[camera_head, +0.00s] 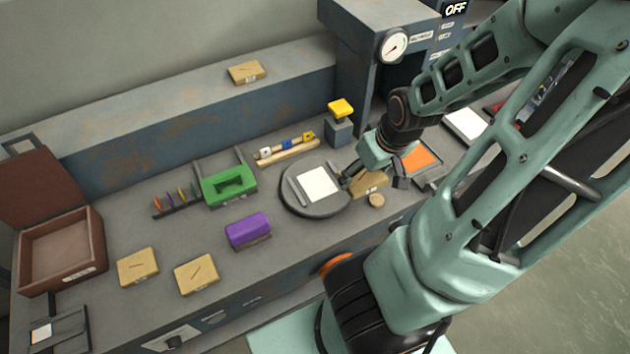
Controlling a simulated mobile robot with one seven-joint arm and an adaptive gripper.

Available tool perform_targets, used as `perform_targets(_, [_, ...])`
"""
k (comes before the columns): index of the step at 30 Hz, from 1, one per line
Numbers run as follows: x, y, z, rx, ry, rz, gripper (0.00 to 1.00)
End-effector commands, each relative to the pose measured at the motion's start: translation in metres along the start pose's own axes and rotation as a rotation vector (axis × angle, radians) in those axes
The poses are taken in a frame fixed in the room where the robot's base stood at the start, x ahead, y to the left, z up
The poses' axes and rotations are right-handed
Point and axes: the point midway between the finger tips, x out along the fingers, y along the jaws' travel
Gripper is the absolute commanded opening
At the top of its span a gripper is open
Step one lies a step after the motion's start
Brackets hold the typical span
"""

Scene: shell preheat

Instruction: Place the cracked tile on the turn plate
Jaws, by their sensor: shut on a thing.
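My gripper (373,181) is right of the round grey turn plate (290,204), low over the bench. It is shut on a tan tile (369,187), which is partly hidden by the fingers. I cannot make out a crack on this tile, nor whether it touches the bench. No tile lies on the pad.
Tan tiles with dark lines lie at the front left (137,267), nearby (197,274) and on the back ledge (246,72). A purple block (248,231), green holder (229,186) and open brown box (62,251) stand left.

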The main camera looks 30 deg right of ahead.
Motion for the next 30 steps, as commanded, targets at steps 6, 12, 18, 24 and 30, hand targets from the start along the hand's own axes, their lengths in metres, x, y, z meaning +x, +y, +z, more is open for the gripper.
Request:
perform_targets(6, [0.011,-0.008,-0.013,-0.006,0.0,-0.001,0.34])
perform_targets(12, [0.022,-0.014,-0.025,-0.004,0.001,-0.001,0.34])
perform_targets(18, [0.034,-0.021,-0.037,-0.006,0.001,-0.001,0.34])
perform_targets(24, [0.045,-0.028,-0.049,-0.006,0.0,-0.001,0.34])
perform_targets(30, [0.059,-0.036,-0.064,-0.006,0.001,-0.002,0.34])
